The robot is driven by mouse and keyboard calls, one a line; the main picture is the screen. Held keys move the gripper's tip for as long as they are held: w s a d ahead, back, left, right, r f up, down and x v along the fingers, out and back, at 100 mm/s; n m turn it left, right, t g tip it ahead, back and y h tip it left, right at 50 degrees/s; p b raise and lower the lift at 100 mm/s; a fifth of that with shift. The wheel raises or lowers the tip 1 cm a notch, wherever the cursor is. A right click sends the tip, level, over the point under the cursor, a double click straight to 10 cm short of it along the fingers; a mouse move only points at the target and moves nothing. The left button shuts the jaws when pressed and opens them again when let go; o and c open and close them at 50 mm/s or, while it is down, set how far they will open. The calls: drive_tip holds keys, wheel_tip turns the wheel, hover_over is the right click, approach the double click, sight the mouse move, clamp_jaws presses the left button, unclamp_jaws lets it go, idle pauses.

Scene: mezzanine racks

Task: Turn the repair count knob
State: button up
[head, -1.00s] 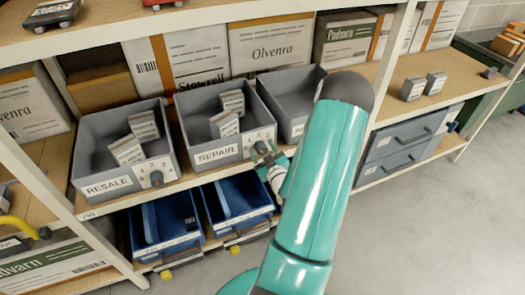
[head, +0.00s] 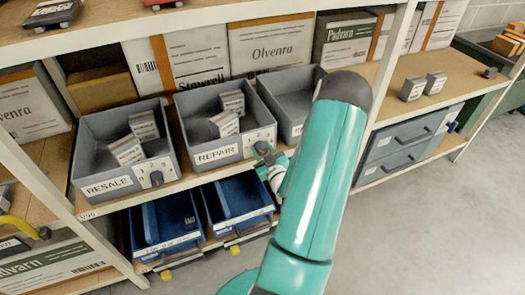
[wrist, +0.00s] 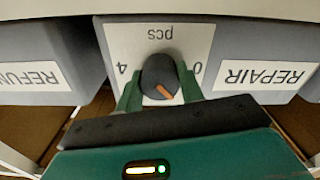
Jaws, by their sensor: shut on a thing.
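The repair bin (head: 200,128) is a grey open bin labelled REPAIR, on the middle shelf between two similar bins. In the wrist view the picture is upside down. The repair count knob (wrist: 157,73) is dark and round with an orange pointer, on a white dial plate (wrist: 180,37) marked "pcs", 4 and 0. The pointer aims down and slightly right in that view. My gripper (wrist: 159,88) has its green fingers on either side of the knob, shut on it.
The resale bin (head: 84,148), with its own knob (head: 156,178), stands to the left. The refund bin (wrist: 40,55) is on the other side. Small boxes lie in the repair and resale bins. Blue bins (head: 238,222) sit below. The floor (head: 430,230) at right is clear.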

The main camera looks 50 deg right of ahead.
drive_tip(key=m, duration=0.3)
drive_tip(key=shift+m, duration=0.4)
drive_tip(key=m, duration=0.4)
idle(0.4)
drive_tip(key=o, duration=1)
drive_tip(key=shift+s, duration=0.15)
drive_tip(key=v, duration=1.3)
drive_tip(key=shift+s+a+f, duration=0.1)
drive_tip(key=shift+s+a, duration=0.1)
drive_tip(key=shift+s, duration=0.05)
drive_tip(key=shift+w, duration=0.1)
